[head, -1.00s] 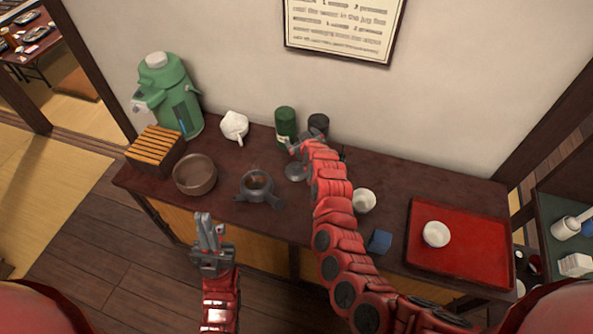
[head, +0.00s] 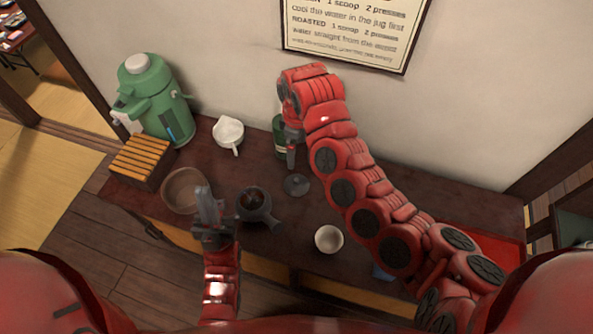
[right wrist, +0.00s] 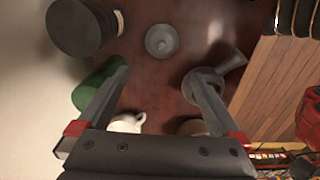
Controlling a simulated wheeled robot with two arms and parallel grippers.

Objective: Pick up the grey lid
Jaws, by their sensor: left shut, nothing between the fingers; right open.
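The grey lid (head: 297,185) lies on the dark brown counter, right of the grey side-handled pot (head: 254,204), which is open on top. In the right wrist view the lid (right wrist: 161,41) is round with a small knob, apart from the pot (right wrist: 206,80). My right gripper (head: 291,162) points down from above, near the green canister (head: 279,143) and behind the lid. Its fingers (right wrist: 160,75) are open and empty, with the lid beyond their tips, roughly centred between them. My left gripper (head: 203,190) is shut and empty, in front of the brown bowl (head: 180,197).
A white cup (head: 329,239) stands nearer than the lid. A white jug (head: 228,133), a slatted wooden box (head: 142,160) and a green flask (head: 153,100) stand at left. The dark canister (right wrist: 82,27) is beside the lid. My right arm covers part of the red tray (head: 485,240).

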